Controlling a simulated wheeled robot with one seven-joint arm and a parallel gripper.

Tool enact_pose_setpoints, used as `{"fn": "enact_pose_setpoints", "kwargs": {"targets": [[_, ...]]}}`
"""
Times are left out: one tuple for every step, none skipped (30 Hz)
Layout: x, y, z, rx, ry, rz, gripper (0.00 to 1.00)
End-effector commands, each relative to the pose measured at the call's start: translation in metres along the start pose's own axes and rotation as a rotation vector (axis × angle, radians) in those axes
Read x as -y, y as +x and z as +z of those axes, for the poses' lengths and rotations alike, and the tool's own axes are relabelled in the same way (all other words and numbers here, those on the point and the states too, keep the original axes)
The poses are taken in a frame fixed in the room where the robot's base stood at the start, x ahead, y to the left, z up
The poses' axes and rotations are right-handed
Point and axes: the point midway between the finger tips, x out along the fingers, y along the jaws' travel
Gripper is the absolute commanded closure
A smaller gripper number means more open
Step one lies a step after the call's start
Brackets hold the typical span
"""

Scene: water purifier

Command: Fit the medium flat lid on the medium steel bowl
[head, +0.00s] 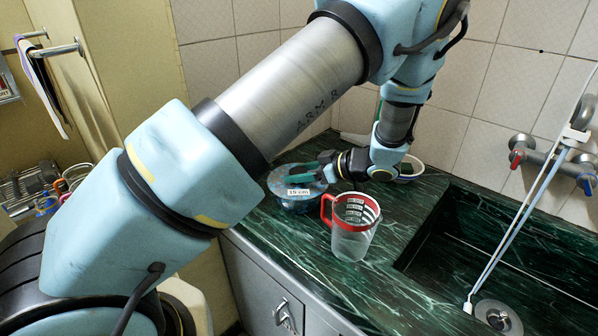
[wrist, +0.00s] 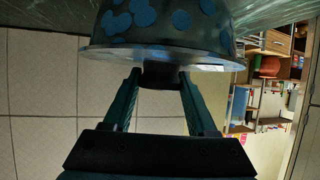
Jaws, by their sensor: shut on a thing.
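The medium steel bowl (head: 297,205), patterned with blue spots, stands on the green counter beside the jug. It also shows upside down at the top of the wrist view (wrist: 165,22). The flat lid (head: 279,180) lies level over the bowl's mouth; its edge shows as a wide pale rim in the wrist view (wrist: 110,55). I see no clear gap between lid and bowl, but cannot tell if it is fully seated. My gripper (head: 303,175) reaches in from the right and is shut on the lid's dark knob (wrist: 160,76), with a finger on each side.
A clear measuring jug (head: 351,235) with a red rim and handle stands close in front, to the right. A white bowl (head: 411,168) sits behind my wrist. The sink (head: 470,245) opens at the right, with a tap (head: 545,155) on the wall. The counter's front edge is near the bowl.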

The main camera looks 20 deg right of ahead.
Motion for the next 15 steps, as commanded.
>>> {"fn": "enact_pose_setpoints", "kwargs": {"targets": [[-0.0001, 0.0, -0.0002, 0.0, 0.0, 0.0, 1.0], [-0.0001, 0.0, -0.0003, 0.0, 0.0, 0.0, 1.0], [-0.0001, 0.0, -0.0003, -0.001, 0.0, 0.0, 1.0], [-0.0001, 0.0, -0.0004, -0.001, 0.0, 0.0, 1.0], [0.0, 0.0, -0.0004, -0.001, 0.0, 0.0, 1.0], [0.0, 0.0, -0.0004, -0.001, 0.0, 0.0, 0.4], [0.0, 0.0, -0.0004, -0.001, 0.0, 0.0, 0.37], [0.0, 0.0, -0.0004, -0.001, 0.0, 0.0, 0.33], [0.0, 0.0, -0.0004, -0.001, 0.0, 0.0, 0.29], [0.0, 0.0, -0.0004, -0.001, 0.0, 0.0, 0.25], [0.0, 0.0, -0.0004, -0.001, 0.0, 0.0, 0.22], [0.0001, 0.0, -0.0004, -0.001, 0.0, 0.0, 0.18], [0.0001, 0.0, -0.0004, -0.001, 0.0, 0.0, 0.14], [0.0001, 0.0, -0.0003, -0.001, 0.0, 0.0, 0.11], [0.0001, 0.0, -0.0003, -0.001, 0.0, 0.0, 0.07]]}}
